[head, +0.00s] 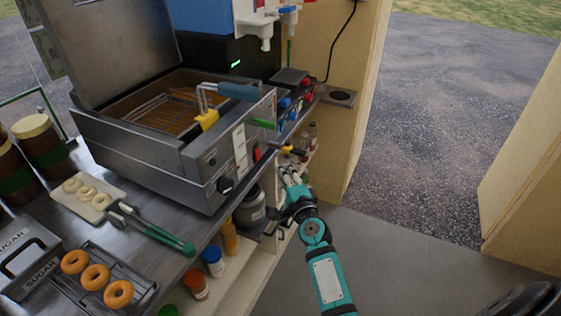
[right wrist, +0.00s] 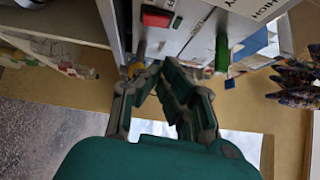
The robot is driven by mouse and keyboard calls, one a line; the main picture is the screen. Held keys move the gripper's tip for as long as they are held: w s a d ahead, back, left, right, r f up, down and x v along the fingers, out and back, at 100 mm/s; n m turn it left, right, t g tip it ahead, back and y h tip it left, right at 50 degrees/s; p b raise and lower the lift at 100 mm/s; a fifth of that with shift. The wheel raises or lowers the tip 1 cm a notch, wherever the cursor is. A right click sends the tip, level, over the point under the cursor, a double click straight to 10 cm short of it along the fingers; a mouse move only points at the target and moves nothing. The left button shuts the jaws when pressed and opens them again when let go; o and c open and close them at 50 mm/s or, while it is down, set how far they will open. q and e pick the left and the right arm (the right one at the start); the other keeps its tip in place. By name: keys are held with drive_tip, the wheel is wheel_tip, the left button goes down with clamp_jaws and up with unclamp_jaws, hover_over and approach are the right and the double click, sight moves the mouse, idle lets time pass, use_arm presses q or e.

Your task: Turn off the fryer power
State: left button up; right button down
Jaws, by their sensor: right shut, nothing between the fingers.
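The steel fryer (head: 150,160) stands on the counter at the left with its lid raised and a wire basket (head: 170,108) inside. My right gripper (head: 285,169) is shut and empty, below and right of the panel. In the right wrist view its fingertips (right wrist: 155,67) are just below the switch, apparently apart from it. My left gripper is out of view.
A green lever (head: 264,124) and a yellow-tipped handle (head: 292,149) stick out near the switch. Tongs (head: 150,230), doughnuts (head: 95,277) and a sugar box (head: 25,258) lie on the counter. Shelves with jars (head: 213,262) are below.

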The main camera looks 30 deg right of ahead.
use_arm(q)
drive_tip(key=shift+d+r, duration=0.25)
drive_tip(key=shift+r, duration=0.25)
use_arm(e)
drive_tip(key=shift+s+a+r, duration=0.1)
drive_tip(key=shift+s, duration=1)
drive_tip(key=shift+s+r, duration=0.1)
drive_tip(key=shift+s, duration=0.95)
